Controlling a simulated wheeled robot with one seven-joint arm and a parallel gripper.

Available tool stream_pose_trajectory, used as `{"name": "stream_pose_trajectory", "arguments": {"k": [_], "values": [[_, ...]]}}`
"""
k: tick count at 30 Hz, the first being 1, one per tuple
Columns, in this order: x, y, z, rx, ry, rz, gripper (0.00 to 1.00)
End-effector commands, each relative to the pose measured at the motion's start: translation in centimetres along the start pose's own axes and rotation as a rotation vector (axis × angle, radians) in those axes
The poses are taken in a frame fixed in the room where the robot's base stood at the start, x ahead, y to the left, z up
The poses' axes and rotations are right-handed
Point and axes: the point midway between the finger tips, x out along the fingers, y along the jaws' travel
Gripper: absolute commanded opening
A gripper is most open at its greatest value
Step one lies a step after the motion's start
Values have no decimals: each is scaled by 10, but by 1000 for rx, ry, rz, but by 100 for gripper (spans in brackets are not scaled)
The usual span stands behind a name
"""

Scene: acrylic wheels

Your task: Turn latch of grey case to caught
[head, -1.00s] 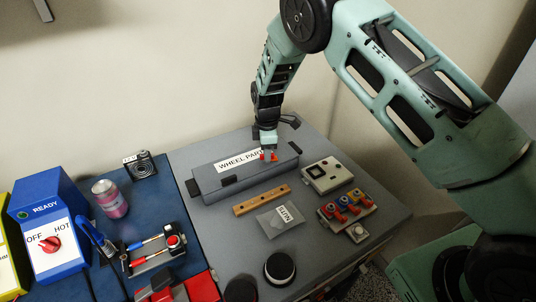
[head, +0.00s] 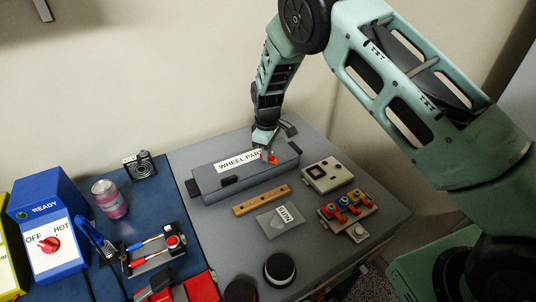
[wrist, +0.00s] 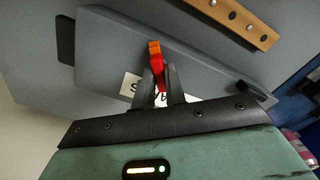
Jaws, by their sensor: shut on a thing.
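The grey case (head: 212,183) lies closed on the grey worktop, with a white label reading "WHEEL PAR…" on its lid (head: 236,161). Its red-orange latch (head: 272,157) is on the lid near the right end of the label. My gripper (head: 268,150) reaches down from above and is shut on the latch. In the wrist view the two dark fingers (wrist: 164,84) close around the red part of the latch (wrist: 156,60), and its orange end sticks out beyond them. The fingers hide part of the label and the base of the latch.
In front of the case lie a wooden strip (head: 262,200) and a bag labelled NUTS (head: 279,221). A white device (head: 327,174) and a rack of coloured parts (head: 347,207) stand to the right. A blue heater box (head: 48,222) and a pink can (head: 109,199) are at left.

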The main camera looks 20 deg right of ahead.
Motion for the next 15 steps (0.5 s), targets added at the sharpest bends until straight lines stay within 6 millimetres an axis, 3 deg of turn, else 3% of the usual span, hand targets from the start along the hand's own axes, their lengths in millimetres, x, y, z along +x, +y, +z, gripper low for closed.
{"name": "stream_pose_trajectory", "arguments": {"k": [6, 15], "values": [[0, 0, 0, 247, 0, 1, 0], [0, 0, 0, 287, 0, 1, 0]]}}
